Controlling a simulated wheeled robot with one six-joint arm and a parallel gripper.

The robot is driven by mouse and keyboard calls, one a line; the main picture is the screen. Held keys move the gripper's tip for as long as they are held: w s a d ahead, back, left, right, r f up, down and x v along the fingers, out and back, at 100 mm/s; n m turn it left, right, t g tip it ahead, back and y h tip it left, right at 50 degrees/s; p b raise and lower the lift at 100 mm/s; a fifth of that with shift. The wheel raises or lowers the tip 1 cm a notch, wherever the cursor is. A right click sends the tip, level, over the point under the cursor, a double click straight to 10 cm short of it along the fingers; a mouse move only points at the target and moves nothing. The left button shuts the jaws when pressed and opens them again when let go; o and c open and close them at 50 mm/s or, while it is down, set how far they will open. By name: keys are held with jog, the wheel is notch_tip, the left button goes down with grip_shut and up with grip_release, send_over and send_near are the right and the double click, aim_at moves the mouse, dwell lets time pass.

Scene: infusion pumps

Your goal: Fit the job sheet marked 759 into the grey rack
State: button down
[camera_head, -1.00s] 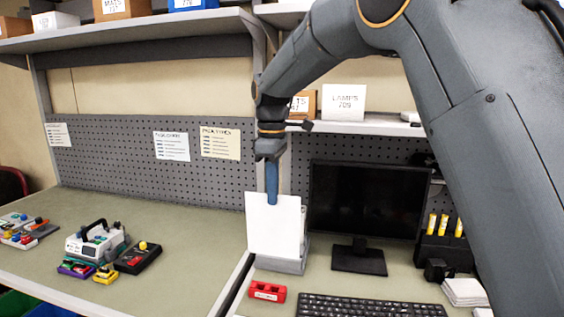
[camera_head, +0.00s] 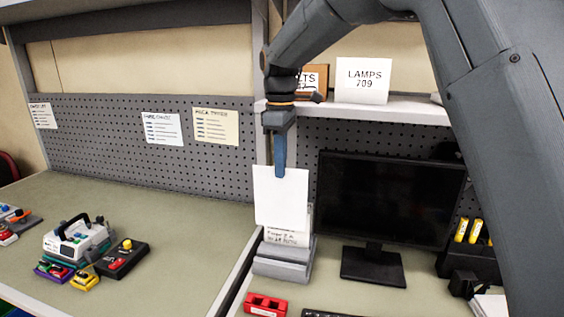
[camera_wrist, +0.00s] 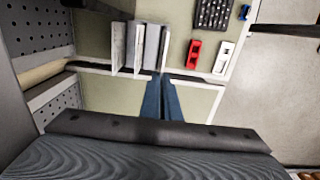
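My gripper (camera_head: 280,165) points down with its blue fingers shut on the top edge of a plain white sheet (camera_head: 281,197). No number shows on the side of the sheet facing the head camera, so I cannot read 759. The sheet hangs upright over the grey rack (camera_head: 283,268), its lower edge above the rack's front. A printed paper (camera_head: 287,237) shows behind and below it at the rack. In the wrist view my fingers (camera_wrist: 160,82) come close together beside the upright plates of the rack (camera_wrist: 152,45); I cannot tell the held sheet's edge from these plates.
A dark monitor (camera_head: 388,205) stands right of the rack. A red holder (camera_head: 265,304) lies in front of it. A white box marked LAMPS 709 (camera_head: 363,80) sits on the shelf above. A pump (camera_head: 77,243) and small devices stand on the left bench.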

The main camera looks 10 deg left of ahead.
aim_at(280, 197)
jog(key=shift+f+b, duration=2.9)
jog(key=shift+f, duration=0.7)
jog(key=shift+f+b, duration=1.65)
jog(key=shift+f, duration=3.45)
jog(key=c, duration=1.9)
grip_release()
jog(key=shift+c, duration=0.2)
notch_tip(280, 197, up, 8)
jog(key=shift+f+b, duration=0.1)
jog(key=shift+b, duration=0.9)
jog(key=s+d+f+m, duration=0.6)
jog(key=d+f, duration=0.1)
jog(key=d, duration=0.4)
jog(key=s+d+f+m, duration=0.6)
jog(key=d+f, duration=0.1)
jog(key=d, duration=0.5)
jog(key=s+d+f+m, duration=0.1)
jog(key=s, duration=0.2)
jog(key=s+d+f+m, duration=0.2)
jog(key=s, duration=0.1)
jog(key=s+d+f+m+t, duration=0.1)
jog(key=s+d+f, duration=0.1)
jog(key=s, duration=0.1)
jog(key=shift+s+d, duration=0.15)
jog(key=shift+s, duration=0.1)
